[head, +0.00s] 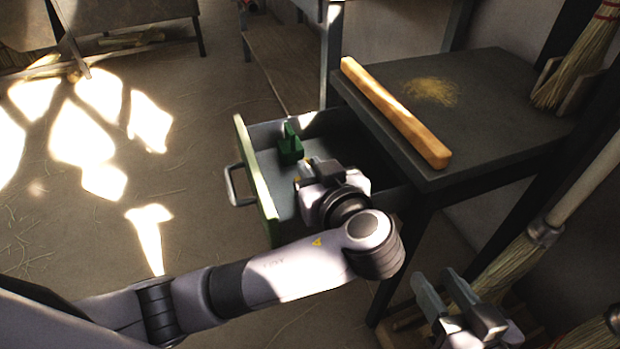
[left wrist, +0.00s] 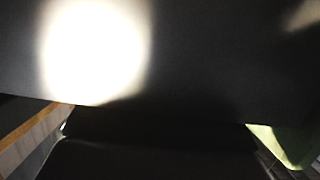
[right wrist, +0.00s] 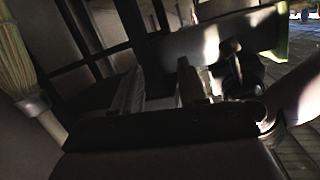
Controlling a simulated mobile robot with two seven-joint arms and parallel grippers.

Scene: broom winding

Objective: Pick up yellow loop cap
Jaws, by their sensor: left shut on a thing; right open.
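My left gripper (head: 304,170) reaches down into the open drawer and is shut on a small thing. Only specks of yellow show at its fingers in the head view, which fits the yellow loop cap (head: 308,161); its shape is hidden by the gripper. The left wrist view is mostly dark, with a bright sunlit patch, and does not show the cap clearly. My right gripper (head: 460,294) is open and empty at the lower right, away from the drawer. Its two fingers stand apart in the right wrist view (right wrist: 158,92).
The open drawer (head: 258,180) has a pale green front with a metal handle (head: 236,185). A green object (head: 290,148) stands in it beside my left gripper. A wooden bar (head: 395,112) lies on the dark tabletop (head: 500,120). Straw brooms (head: 520,262) stand at the right.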

